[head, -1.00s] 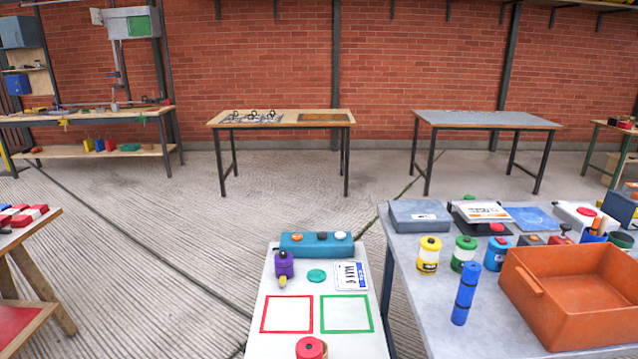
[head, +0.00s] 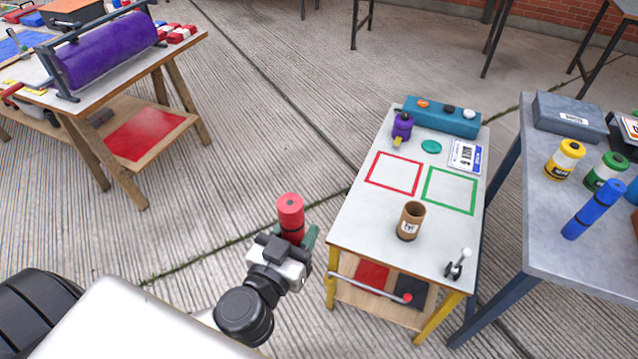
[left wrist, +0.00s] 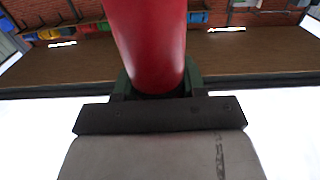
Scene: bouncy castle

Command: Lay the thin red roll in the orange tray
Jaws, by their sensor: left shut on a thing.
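My left gripper (head: 294,241) is shut on the thin red roll (head: 290,212). It holds the roll upright, left of the small white-topped cart and clear of it. In the left wrist view the red roll (left wrist: 150,45) rises between the dark green fingers (left wrist: 158,84), its lower end hidden by the gripper. The orange tray is outside both current views; the earlier head view shows it on the grey table at the right. My right gripper is not in view.
The cart (head: 345,235) bears a cardboard cup (head: 408,226), a small lever (head: 457,263) and a blue box (head: 440,118). The grey table (head: 540,245) at the right bears a blue roll (head: 593,208) and paint cans. A wooden bench (head: 120,72) with a purple roller stands at upper left. Floor between is free.

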